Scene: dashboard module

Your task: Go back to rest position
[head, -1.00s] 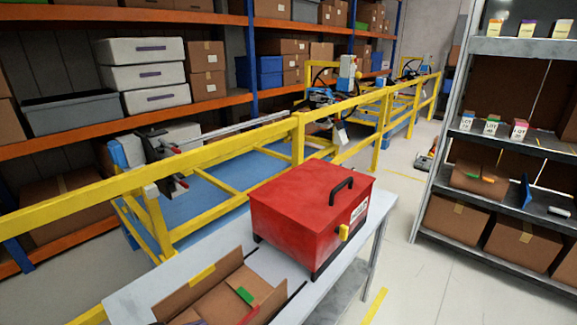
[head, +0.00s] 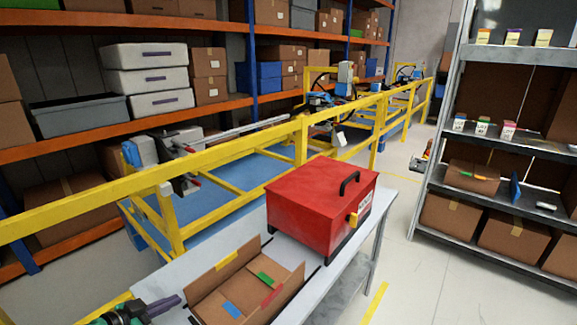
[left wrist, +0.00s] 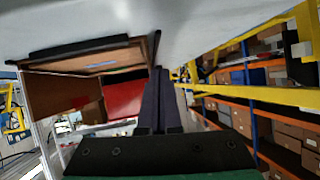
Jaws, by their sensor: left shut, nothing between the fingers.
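My left gripper (head: 166,305) shows at the lower left of the head view, over the near left end of the grey table (head: 160,277). Its dark fingers are together and empty, left of an open cardboard box (head: 205,282). In the left wrist view the shut fingers (left wrist: 160,85) point up the middle of the picture. The cardboard box (left wrist: 55,95) is to their left there, with a red surface (left wrist: 123,100) beyond it. My right gripper is in neither view.
A red toolbox (head: 315,205) with a black handle stands on the table behind the cardboard box. A yellow railing (head: 240,150) runs behind the table. Loaded shelves stand at the back and a grey rack (head: 440,165) at the right. Floor between table and rack is clear.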

